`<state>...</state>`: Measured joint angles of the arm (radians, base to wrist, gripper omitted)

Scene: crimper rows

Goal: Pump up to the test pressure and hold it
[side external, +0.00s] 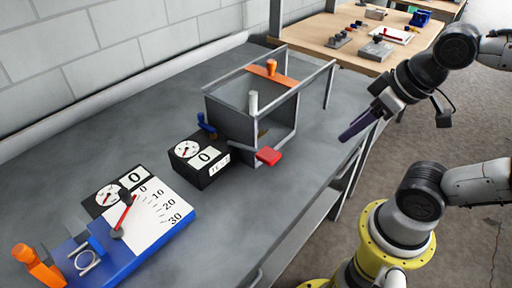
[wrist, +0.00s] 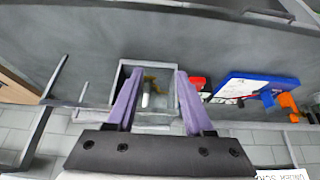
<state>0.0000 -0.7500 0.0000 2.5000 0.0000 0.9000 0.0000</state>
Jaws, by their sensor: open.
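A grey open-topped box frame (side external: 222,118) stands on the bench with a white upright peg (side external: 253,102), a red pad (side external: 268,156) at its front and an orange knob (side external: 271,68) on a bar above. A black gauge box (side external: 204,180) beside it reads 0. A blue-based unit (side external: 150,238) carries a dial, a 0 readout, a 0–30 scale and a red pointer (side external: 123,217) near the 0 end. My gripper (side external: 350,134) is open and empty, right of the frame and apart from it. In the wrist view its purple fingers (wrist: 156,82) straddle the view of the peg (wrist: 146,97).
An orange handle (side external: 38,268) stands at the near left end of the blue unit. A small blue part (side external: 206,125) sits behind the gauge box. A wooden table (side external: 330,25) with small items stands at the back. The bench (side external: 110,145) is clear along the wall.

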